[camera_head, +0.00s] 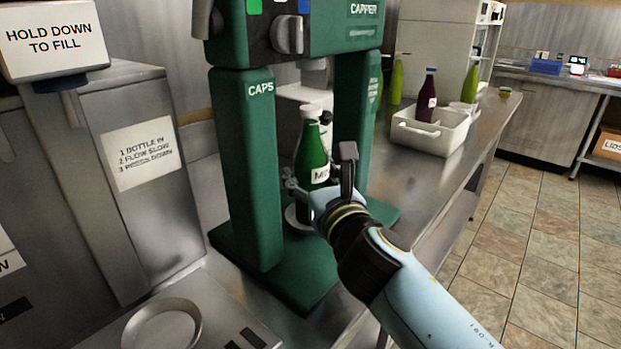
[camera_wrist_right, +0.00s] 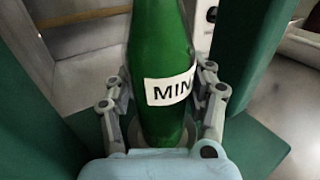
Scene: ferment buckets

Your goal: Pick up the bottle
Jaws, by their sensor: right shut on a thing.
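A green bottle (camera_head: 313,152) with a white cap and a white label stands upright inside the green capper (camera_head: 247,165), between its two posts. My right gripper (camera_head: 320,178) is shut around the bottle's lower body. In the right wrist view the same bottle (camera_wrist_right: 160,60) sits between the two fingers (camera_wrist_right: 163,110), its label starting with "MIN" and partly turned away. The bottle's base is mostly hidden by the gripper. My left gripper does not show in either view.
A white bin (camera_head: 430,132) with a dark purple bottle (camera_head: 427,95) stands right of the capper on the steel counter. More green bottles (camera_head: 397,80) stand behind. A filler station (camera_head: 120,170) is at left. The floor (camera_head: 540,240) at right is clear.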

